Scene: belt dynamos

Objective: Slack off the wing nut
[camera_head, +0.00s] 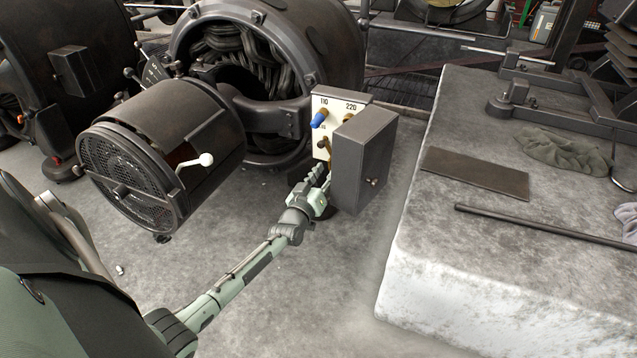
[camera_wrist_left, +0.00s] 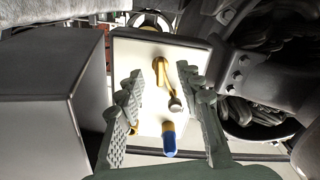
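A pale panel (camera_head: 325,104) marked 110 and 220 stands in front of the dynamo, beside an open grey box cover. It carries brass fittings (camera_head: 324,147) and a blue-ended handle (camera_head: 318,119). In the left wrist view the panel (camera_wrist_left: 148,52) shows a brass link (camera_wrist_left: 161,75) with a dark round end, and the blue handle (camera_wrist_left: 168,140) below. I cannot tell for certain which brass piece is the wing nut. My left gripper (camera_head: 318,172) is at the panel's lower part. In the wrist view its fingers (camera_wrist_left: 164,88) are apart, either side of the brass link. My right gripper is not in view.
The grey cover (camera_head: 364,155) stands just right of my left gripper. The dynamo (camera_head: 270,55) is behind, and a mesh-ended drum (camera_head: 160,150) with a white-knobbed lever is at left. A pale stone block (camera_head: 480,245) with a rod (camera_head: 540,224) fills the right.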

